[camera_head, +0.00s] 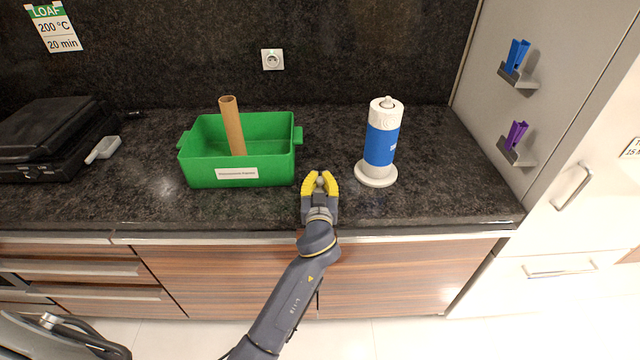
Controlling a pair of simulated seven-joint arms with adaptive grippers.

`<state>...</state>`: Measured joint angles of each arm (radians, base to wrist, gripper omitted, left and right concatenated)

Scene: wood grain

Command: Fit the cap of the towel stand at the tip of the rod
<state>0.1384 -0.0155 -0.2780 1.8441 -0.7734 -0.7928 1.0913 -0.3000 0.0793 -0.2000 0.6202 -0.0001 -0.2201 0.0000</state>
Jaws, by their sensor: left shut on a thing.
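The towel stand has a white round base (376,174) and stands upright on the dark counter, right of centre. A paper towel roll (381,142) with a blue band is around its rod. The rod's rounded tip (388,102) sticks out just above the roll. My left gripper (320,178) has yellow fingers and is left of the stand, above the counter's front part. It is shut on a small pale thing between the fingertips, which looks like the cap (320,181); the fingers hide most of it. My right gripper is not in view.
A green bin (195,170) with a cardboard tube (232,125) stands left of the gripper. A black appliance (45,135) is at the far left. A grey cabinet wall with blue (515,57) and purple clips (515,135) bounds the right. Counter between bin and stand is clear.

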